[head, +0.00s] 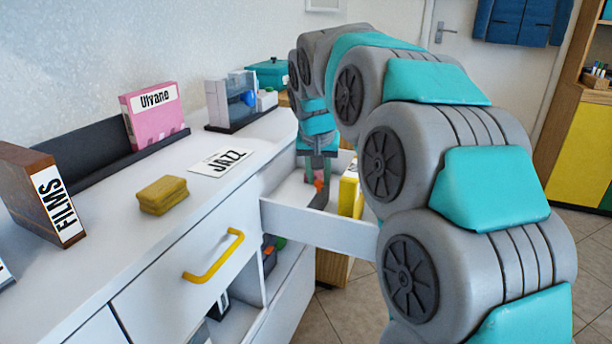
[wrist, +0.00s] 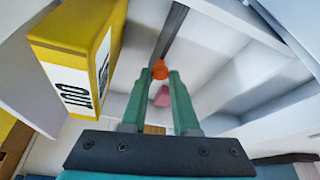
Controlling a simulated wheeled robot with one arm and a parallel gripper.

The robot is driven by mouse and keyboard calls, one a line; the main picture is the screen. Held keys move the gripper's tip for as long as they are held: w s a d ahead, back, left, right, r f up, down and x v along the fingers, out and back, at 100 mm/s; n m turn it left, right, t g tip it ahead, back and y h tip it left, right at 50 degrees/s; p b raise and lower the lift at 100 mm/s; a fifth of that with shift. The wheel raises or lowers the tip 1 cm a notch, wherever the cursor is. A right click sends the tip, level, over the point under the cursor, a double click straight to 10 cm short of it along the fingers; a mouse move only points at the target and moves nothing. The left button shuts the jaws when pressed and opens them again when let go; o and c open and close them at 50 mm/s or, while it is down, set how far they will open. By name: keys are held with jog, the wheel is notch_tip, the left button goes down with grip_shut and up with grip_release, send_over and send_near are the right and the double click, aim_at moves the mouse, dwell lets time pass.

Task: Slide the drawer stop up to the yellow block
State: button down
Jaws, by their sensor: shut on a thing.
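The drawer stop is a dark bar (head: 320,199) with an orange knob, inside the open white drawer (head: 310,226). In the wrist view the dark bar (wrist: 172,34) runs away from the orange knob (wrist: 160,70). My gripper (head: 318,180) reaches down into the drawer. Its green fingers (wrist: 159,82) are shut on the knob. The yellow block (head: 350,190) stands in the drawer to the right of the stop. In the wrist view it is the tall yellow box with a white label (wrist: 75,50), left of my fingers. A strip of pale drawer floor shows between bar and block.
On the counter lie a JAZZ card (head: 221,161) and a yellow sponge-like piece (head: 163,195). A FILMS box (head: 45,195) and a pink Ulvane box (head: 154,115) stand there too. A closed drawer with a yellow handle (head: 213,258) is in front. My arm hides part of the open drawer.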

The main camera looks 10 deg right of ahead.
jog(key=c, duration=0.7)
grip_release()
jog(key=shift+o, duration=0.2)
jog(key=shift+r, duration=0.15)
jog(key=v, duration=0.7)
jog(key=shift+r+b, duration=0.2)
jog(key=shift+b, duration=0.1)
